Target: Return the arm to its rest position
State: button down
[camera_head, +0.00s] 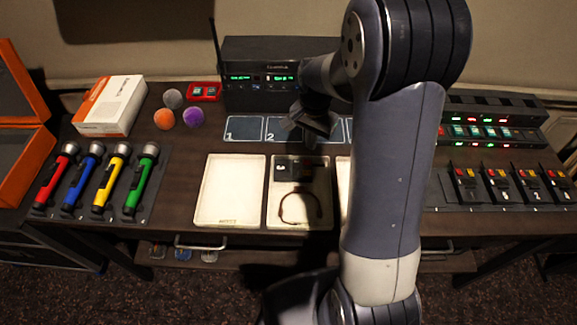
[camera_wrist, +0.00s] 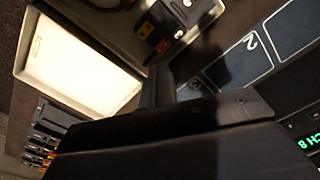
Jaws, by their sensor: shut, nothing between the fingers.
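My gripper (camera_head: 312,125) hangs above the middle of the desk, over the numbered pads near the black radio. It is shut and holds nothing. My arm rises in front of the right half of the desk and hides part of it. In the wrist view, my dark gripper (camera_wrist: 170,95) fills the lower middle, with pad 2 (camera_wrist: 250,45) beyond it.
A black radio unit (camera_head: 258,85) stands behind the pads. White trays (camera_head: 230,190) lie in front; the middle tray (camera_head: 272,222) holds dark items and a cable. A white box (camera_head: 110,105) and consoles (camera_head: 490,125) flank the pads.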

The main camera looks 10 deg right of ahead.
aim_at(309, 162)
dwell(0.4)
notch_tip(309, 162, down, 7)
jog(key=b, duration=0.5)
jog(key=shift+b, duration=0.3)
jog(key=shift+r, duration=0.15)
